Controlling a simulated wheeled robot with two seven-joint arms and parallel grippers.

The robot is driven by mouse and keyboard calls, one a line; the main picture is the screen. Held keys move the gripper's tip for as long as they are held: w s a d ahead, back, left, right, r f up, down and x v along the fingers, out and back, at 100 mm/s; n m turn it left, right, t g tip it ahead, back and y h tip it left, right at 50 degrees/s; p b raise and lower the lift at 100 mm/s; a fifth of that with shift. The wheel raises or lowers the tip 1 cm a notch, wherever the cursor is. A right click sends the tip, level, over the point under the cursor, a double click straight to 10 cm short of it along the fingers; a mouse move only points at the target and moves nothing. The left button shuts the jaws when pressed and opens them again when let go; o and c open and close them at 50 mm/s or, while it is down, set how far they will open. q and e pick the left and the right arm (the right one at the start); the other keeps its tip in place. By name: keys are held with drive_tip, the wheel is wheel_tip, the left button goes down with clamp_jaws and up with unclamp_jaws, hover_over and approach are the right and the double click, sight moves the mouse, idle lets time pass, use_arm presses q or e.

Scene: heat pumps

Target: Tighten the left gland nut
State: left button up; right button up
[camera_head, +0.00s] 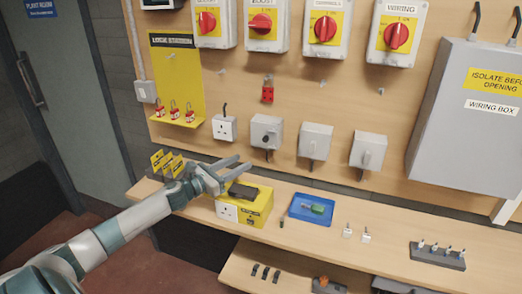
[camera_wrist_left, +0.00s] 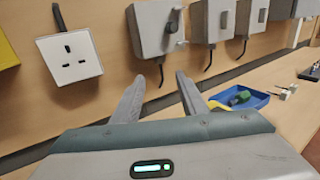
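My left gripper (camera_head: 242,167) is above the yellow box on the bench, its fingers apart and nothing visible between them. In the left wrist view (camera_wrist_left: 157,88) the open fingers point at the wall, and the short black cable (camera_wrist_left: 161,75) under a grey knobbed box (camera_wrist_left: 157,28) appears between the fingertips. That knobbed box (camera_head: 266,131) hangs on the board in the head view, beside two more grey boxes (camera_head: 315,140) and (camera_head: 368,150) with cables below. A gland nut is too small to make out clearly; I cannot tell its tightness. My right gripper is not in view.
The yellow box (camera_head: 253,209) stands on the bench below my gripper. A blue tray (camera_head: 297,214) holds a green-handled tool (camera_head: 314,208). A white socket (camera_head: 223,129) is on the board to the left. A large grey wiring box (camera_head: 460,130) is at right.

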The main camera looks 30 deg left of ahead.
use_arm(q)
drive_tip(key=shift+p+x, duration=1.9)
drive_tip(key=shift+x, duration=3.5)
drive_tip(key=shift+d, duration=0.1)
clamp_jaws()
